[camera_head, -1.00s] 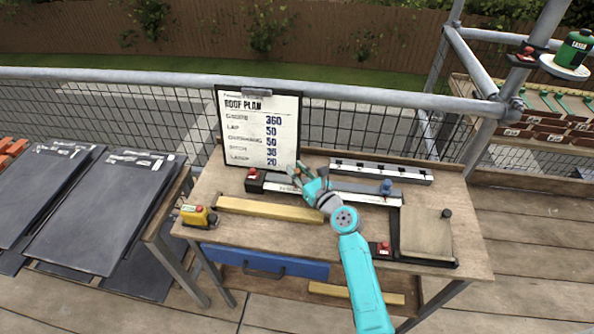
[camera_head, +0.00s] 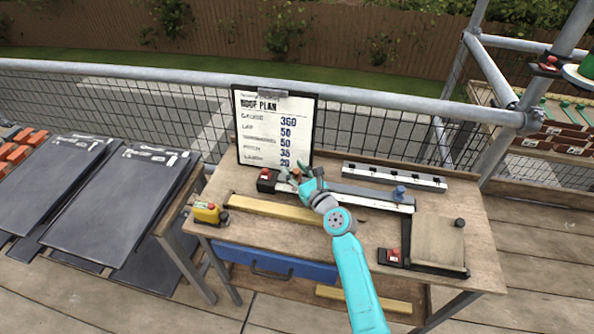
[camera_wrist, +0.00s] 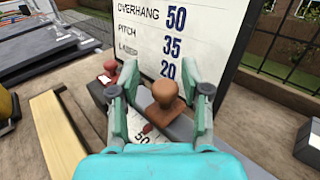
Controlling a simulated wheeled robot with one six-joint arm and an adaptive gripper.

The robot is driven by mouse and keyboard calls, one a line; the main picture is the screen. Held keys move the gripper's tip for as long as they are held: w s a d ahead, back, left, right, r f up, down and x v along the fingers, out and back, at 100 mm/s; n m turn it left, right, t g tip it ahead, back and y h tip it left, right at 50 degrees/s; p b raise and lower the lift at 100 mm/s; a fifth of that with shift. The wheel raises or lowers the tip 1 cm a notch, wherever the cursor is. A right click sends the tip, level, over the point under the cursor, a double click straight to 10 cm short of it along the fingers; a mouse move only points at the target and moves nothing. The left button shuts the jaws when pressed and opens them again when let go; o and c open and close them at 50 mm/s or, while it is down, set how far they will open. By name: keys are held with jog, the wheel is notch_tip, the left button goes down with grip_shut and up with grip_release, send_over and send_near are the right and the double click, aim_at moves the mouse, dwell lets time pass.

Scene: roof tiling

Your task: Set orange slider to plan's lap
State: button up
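The orange slider (camera_wrist: 165,95) is a brown-orange knob on the long metal rail (camera_head: 350,193) at the bench's back; it shows small in the head view (camera_head: 296,175). My gripper (camera_wrist: 160,103) is open, with one finger on each side of the knob and gaps between. In the head view my gripper (camera_head: 307,178) is over the rail's left part. A printed "50" (camera_wrist: 142,138) and a red mark show on the rail near the knob. The roof plan (camera_head: 275,130) reads gauge 360, lap 50, overhang 50, pitch 35, laser 20.
A blue knob (camera_head: 399,192) sits on the rail's right part. A second rail (camera_head: 394,177) lies behind. A wooden batten (camera_head: 275,209), a yellow device (camera_head: 210,213) and a slate stop with red button (camera_head: 393,256) are on the bench. Dark slates (camera_head: 110,205) lie to the left.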

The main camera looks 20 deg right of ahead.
jog(key=s, duration=0.4)
jog(key=s+d, duration=0.1)
jog(key=s, duration=0.3)
jog(key=s+d, duration=0.1)
jog(key=s, duration=0.3)
dwell(0.6)
